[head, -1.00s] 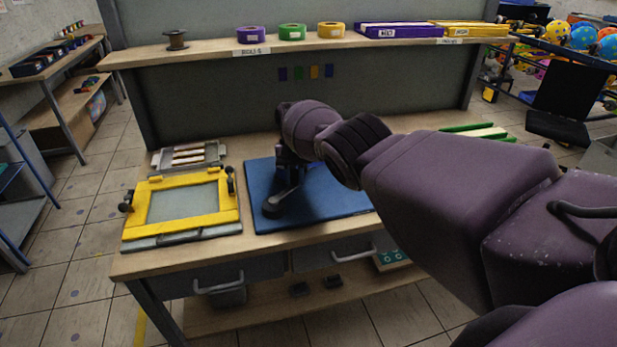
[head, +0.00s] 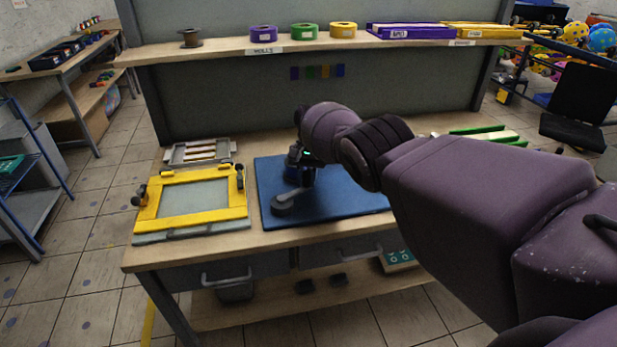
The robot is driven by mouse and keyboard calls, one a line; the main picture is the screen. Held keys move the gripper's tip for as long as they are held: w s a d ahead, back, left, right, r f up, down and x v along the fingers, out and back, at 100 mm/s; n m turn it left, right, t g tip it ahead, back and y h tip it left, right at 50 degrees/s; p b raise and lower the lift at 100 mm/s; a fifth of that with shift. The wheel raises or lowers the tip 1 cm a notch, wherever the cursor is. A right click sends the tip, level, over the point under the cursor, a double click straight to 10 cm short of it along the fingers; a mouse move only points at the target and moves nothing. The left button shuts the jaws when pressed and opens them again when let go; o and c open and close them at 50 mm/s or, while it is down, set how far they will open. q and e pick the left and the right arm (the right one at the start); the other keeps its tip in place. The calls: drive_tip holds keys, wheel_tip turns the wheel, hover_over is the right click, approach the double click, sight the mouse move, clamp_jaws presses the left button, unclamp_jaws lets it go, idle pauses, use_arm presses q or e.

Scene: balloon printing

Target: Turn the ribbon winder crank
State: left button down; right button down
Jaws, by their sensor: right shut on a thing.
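A blue mat (head: 345,205) lies on the wooden workbench. On it is a small dark device, likely the ribbon winder; a grey bar with a round dark end (head: 284,208) shows at its lower left, and I cannot tell which part it is. My right gripper (head: 301,170) points down over the mat at this device and is shut on a part of it, most likely the crank. My purple right wrist and forearm hide the rest of the winder and the mat's right side. My left gripper is out of view.
A yellow-framed screen (head: 194,200) lies left of the mat, with a grey rack (head: 199,152) behind it. A shelf (head: 225,51) above the bench holds a spool, tape rolls (head: 305,32) and flat boxes (head: 408,31). A green-edged item (head: 485,135) lies at the right.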

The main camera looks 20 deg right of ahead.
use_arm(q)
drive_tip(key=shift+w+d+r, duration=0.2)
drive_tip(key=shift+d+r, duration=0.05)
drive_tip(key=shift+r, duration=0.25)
use_arm(e)
drive_tip(key=shift+s+r+m, duration=0.1)
drive_tip(key=shift+s+m, duration=0.15)
drive_tip(key=shift+m, duration=0.25)
use_arm(q)
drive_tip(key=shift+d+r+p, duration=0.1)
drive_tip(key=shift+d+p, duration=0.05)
drive_tip(key=shift+p, duration=0.2)
use_arm(e)
drive_tip(key=shift+s+m+y, duration=0.2)
drive_tip(key=shift+m+y, duration=0.1)
